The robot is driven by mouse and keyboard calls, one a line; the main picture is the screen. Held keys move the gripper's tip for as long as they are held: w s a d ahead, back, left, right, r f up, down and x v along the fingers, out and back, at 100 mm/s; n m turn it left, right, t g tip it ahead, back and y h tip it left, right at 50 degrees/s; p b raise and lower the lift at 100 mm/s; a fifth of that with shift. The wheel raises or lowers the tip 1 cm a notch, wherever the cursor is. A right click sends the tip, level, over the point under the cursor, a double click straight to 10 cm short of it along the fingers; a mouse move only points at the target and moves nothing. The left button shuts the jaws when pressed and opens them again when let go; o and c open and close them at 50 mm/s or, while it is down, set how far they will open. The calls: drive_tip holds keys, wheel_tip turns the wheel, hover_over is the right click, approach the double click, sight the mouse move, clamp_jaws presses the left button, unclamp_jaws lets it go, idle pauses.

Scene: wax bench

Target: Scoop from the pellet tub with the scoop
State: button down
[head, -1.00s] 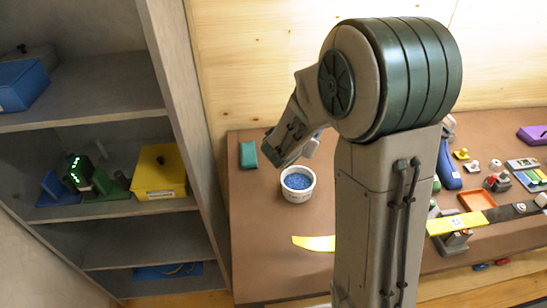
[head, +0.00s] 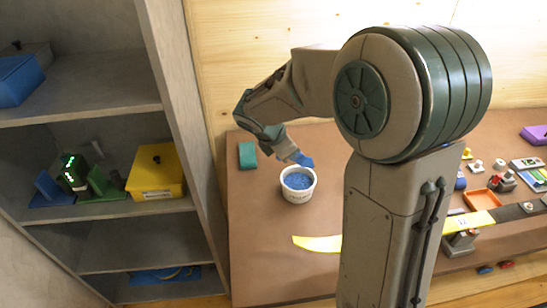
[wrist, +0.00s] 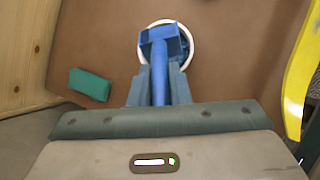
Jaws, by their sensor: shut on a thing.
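The pellet tub (head: 298,196) is a white round tub with blue pellets in it, standing on the brown bench left of my arm. Its white rim (wrist: 193,57) also shows in the wrist view, partly hidden by the scoop. The blue scoop (head: 303,160) is in my gripper (head: 287,150), with its head just above the back of the tub. In the wrist view my gripper (wrist: 159,90) is shut on the handle of the scoop (wrist: 158,65), and the scoop head overlaps the tub opening. I cannot tell whether the head touches the pellets.
A teal block (head: 248,155) lies left of the tub, and a yellow curved piece (head: 317,243) lies in front of it. Grey shelves with a yellow box (head: 156,171) stand at the left. An orange tray (head: 481,199) and small items are at the right. Bench around the tub is clear.

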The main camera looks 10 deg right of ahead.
drive_tip(key=f+p, duration=0.1)
drive_tip(key=f, duration=0.2)
drive_tip(key=w+f, duration=0.1)
drive_tip(key=f, duration=0.2)
drive_tip(key=f+p, duration=0.1)
drive_tip(key=f, duration=0.2)
drive_tip(key=shift+w+d+f+p, duration=0.2)
drive_tip(key=shift+w+f+p, duration=0.1)
idle(1.7)
drive_tip(key=shift+s+a+f+b, duration=0.1)
drive_tip(key=shift+s+a+b, duration=0.1)
drive_tip(key=shift+b, duration=1)
drive_tip(key=h+b, duration=0.1)
drive_tip(key=b, duration=0.2)
drive_tip(key=a+t+h+b, duration=0.1)
drive_tip(key=b, duration=0.2)
drive_tip(key=shift+s+a+f, duration=0.15)
drive_tip(key=shift+s, duration=0.2)
